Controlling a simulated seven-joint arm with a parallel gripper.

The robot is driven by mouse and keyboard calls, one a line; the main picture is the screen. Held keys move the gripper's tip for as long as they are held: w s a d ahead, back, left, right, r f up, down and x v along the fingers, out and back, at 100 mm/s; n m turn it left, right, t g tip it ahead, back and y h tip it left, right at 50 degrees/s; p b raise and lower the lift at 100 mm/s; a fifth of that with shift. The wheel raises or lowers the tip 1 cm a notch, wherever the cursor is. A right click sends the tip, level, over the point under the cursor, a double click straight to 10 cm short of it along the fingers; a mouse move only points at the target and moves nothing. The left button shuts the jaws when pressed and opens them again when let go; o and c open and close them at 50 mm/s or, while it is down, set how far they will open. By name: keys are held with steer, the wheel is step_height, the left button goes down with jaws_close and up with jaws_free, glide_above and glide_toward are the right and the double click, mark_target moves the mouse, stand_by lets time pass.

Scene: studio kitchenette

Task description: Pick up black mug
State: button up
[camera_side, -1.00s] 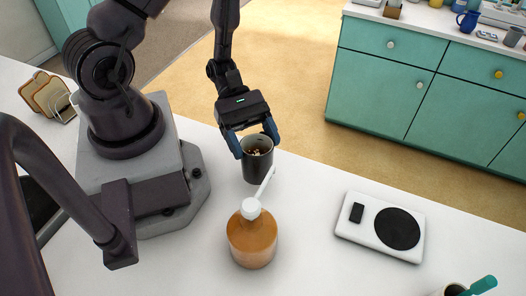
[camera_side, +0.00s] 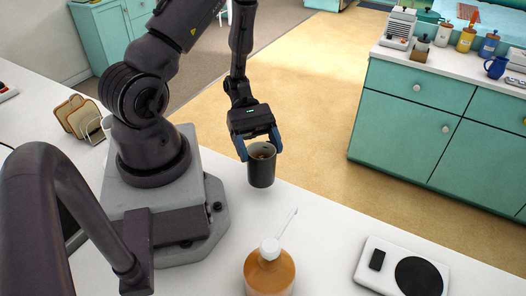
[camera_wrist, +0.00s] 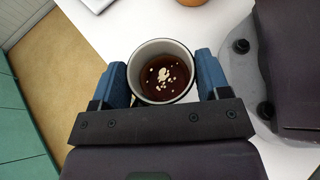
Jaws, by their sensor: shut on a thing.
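The black mug (camera_side: 262,174) is upright between the two blue fingertips of my gripper (camera_side: 260,152). The gripper is shut on the mug near its rim, one finger on each side. The mug hangs above the white counter (camera_side: 330,235), near its far edge. In the wrist view, the mug's pale inside (camera_wrist: 160,48) shows dark brown liquid with several light bits floating in it. The fingers of my gripper (camera_wrist: 164,80) press on opposite sides there. The mug's underside is hidden, and I cannot make out its handle clearly.
An amber pump bottle (camera_side: 269,275) stands on the counter in front of the mug. A white scale-like device with a black disc (camera_side: 418,277) lies to the right. A rack with tan slices (camera_side: 80,118) stands at the far left. Teal cabinets (camera_side: 410,130) stand across the floor.

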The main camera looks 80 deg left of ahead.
steer(key=shift+a, duration=0.4)
stand_by(3.0)
steer(key=shift+w+d+r+m+g, duration=0.2)
steer(key=shift+w+d+m+g, duration=0.1)
steer(key=shift+d, duration=0.2)
steer(key=w+d+r+m+g, duration=0.1)
steer(key=w+d+r, duration=0.25)
steer(key=d, duration=0.45)
steer(key=w+d+r+m+g, duration=0.15)
steer(key=d+r, duration=0.25)
steer(key=d, duration=0.4)
steer(key=w+d+r+m+g, duration=0.1)
steer(key=w+d+r, duration=0.3)
steer(key=d, duration=0.3)
steer(key=shift+n+t+y, duration=0.4)
steer(key=shift+n+t, duration=0.35)
steer(key=shift+t, duration=0.2)
steer(key=shift+w+d+f, duration=1.3)
steer(key=shift+w+f, duration=0.85)
steer(key=shift+w+d+f, duration=1.3)
steer(key=shift+w+f, duration=0.8)
steer(key=shift+f, duration=0.05)
steer(key=shift+w+d+f, duration=1.3)
steer(key=shift+w+f, duration=0.85)
steer(key=shift+f, duration=0.2)
